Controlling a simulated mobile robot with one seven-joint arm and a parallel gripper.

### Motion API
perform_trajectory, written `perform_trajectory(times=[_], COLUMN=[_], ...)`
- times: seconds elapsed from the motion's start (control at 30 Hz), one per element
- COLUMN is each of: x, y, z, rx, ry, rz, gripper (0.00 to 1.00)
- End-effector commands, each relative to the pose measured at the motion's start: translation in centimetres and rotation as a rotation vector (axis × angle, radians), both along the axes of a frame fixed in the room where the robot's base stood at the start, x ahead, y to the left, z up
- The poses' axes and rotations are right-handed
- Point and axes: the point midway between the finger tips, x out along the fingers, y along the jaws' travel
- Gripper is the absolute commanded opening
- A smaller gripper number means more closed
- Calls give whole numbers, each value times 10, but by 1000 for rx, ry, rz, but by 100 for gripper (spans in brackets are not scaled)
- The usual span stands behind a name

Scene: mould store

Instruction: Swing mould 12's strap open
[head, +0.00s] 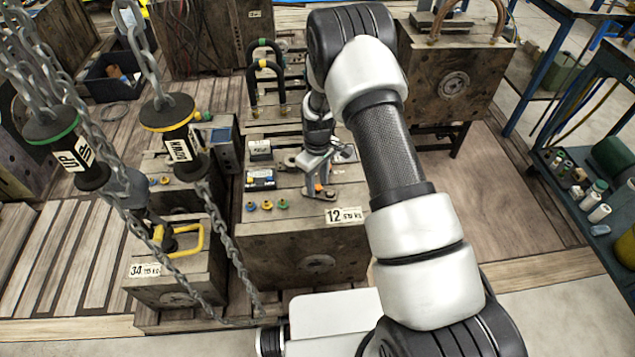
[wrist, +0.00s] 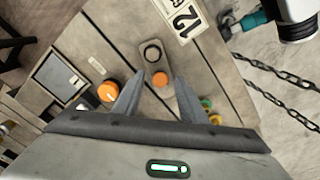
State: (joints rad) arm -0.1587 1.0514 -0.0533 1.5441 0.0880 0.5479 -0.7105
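Mould 12 (head: 290,240) is a wooden-looking block with a "12" label (head: 346,215) on its front edge; the label (wrist: 178,22) also shows in the wrist view. In the wrist view a short grey-brown strap (wrist: 154,66) lies on its top, with a dark ring at one end and an orange knob (wrist: 160,79) at the other. My gripper (wrist: 158,83) is open, its two fingers either side of the knob end. I cannot tell whether they touch it. In the head view my gripper (head: 318,178) is low over the mould's top and partly hides the strap.
Another orange knob (wrist: 108,91) is left of the fingers. Small coloured fittings (head: 267,205) sit on the mould's left front. Chains with UP and DOWN pendants (head: 180,140) hang at left. Mould 34 (head: 175,275) stands left, with a yellow handle. Open floor (head: 500,200) lies right.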

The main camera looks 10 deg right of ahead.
Motion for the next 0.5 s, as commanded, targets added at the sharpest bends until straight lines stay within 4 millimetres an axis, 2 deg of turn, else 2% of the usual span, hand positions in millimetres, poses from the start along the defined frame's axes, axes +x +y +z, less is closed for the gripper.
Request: perform_trajectory(times=[0.03,0.23,0.43,0.5], x=[0,0,-1,-3], y=[0,0,0,1], z=[0,0,0,-2], rx=[0,0,1,2], ry=[0,0,1,2], rz=[0,0,10,66], gripper=[33,0,0,0])
